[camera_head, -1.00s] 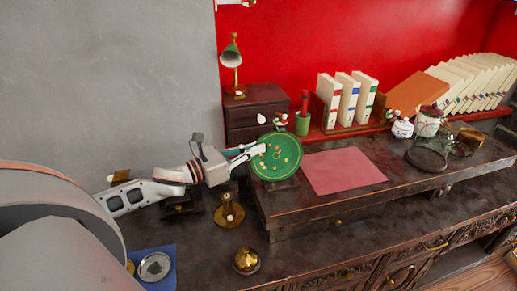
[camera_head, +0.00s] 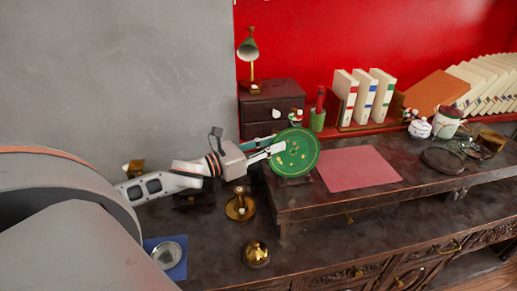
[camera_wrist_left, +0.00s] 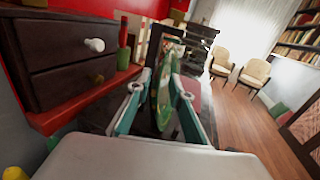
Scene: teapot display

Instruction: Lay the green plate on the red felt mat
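The green plate (camera_head: 296,153), with a pale pattern, is held tilted up, its face toward the head camera. It stands at the left end of the raised shelf, left of the red felt mat (camera_head: 358,168). My left gripper (camera_head: 275,151) is shut on the plate's left edge. In the left wrist view the plate (camera_wrist_left: 163,98) shows edge-on between the fingers of my left gripper (camera_wrist_left: 160,92). A dark stand or its shadow shows just below the plate; contact cannot be told. The mat lies flat and bare. My right gripper is not in view.
A green cup (camera_head: 317,120) and white books (camera_head: 363,97) stand behind the mat. Brass pieces (camera_head: 255,253) stand on the lower top.

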